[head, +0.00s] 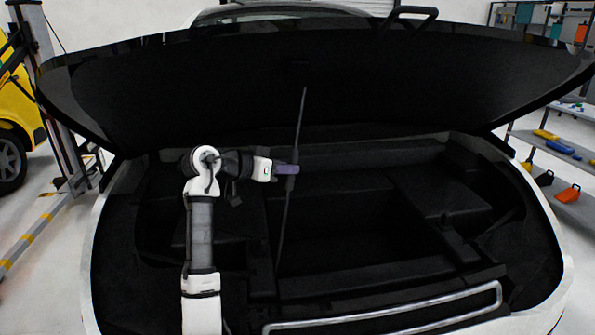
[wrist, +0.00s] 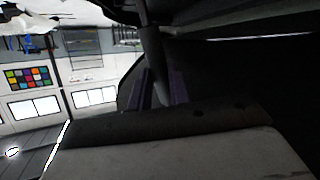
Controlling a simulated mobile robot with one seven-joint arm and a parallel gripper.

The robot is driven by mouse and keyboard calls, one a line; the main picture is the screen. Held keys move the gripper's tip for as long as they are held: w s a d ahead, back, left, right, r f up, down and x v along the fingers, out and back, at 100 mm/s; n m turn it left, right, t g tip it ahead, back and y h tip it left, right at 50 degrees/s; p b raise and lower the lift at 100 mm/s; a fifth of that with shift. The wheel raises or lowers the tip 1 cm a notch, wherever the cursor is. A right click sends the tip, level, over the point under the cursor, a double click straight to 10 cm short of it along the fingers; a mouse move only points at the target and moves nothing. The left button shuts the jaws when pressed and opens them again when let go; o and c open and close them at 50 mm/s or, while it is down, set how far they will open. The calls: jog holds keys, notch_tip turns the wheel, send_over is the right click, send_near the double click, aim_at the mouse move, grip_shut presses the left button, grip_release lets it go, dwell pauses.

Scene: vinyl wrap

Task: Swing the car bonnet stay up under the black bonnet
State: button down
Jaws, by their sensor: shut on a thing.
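The black bonnet (head: 220,85) is raised over the open front bay of the white car. The bonnet stay (head: 301,118) is a thin dark rod standing nearly upright, leaning slightly right at the top. Its upper end shows against the bonnet's dark underside; I cannot tell whether it touches. Its lower end runs down to the front of the bay. My gripper (head: 288,169) reaches in from the left and is shut on the stay around mid-length. In the wrist view the stay (wrist: 153,50) passes between the purple-grey fingers (wrist: 161,88).
The dark bay (head: 340,205) has moulded trays and ledges below my gripper. A silver trim bar (head: 385,314) lies along the front. A lift post (head: 45,80) and a yellow vehicle (head: 10,150) stand left. A shelf (head: 570,150) with coloured items stands right.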

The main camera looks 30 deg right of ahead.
jog(key=shift+w+a, duration=0.15)
jog(key=shift+a, duration=0.1)
jog(key=c, duration=1.3)
grip_release()
jog(key=shift+a, duration=0.15)
jog(key=b+v, duration=0.3)
jog(key=v, duration=1)
jog(key=shift+a, duration=0.35)
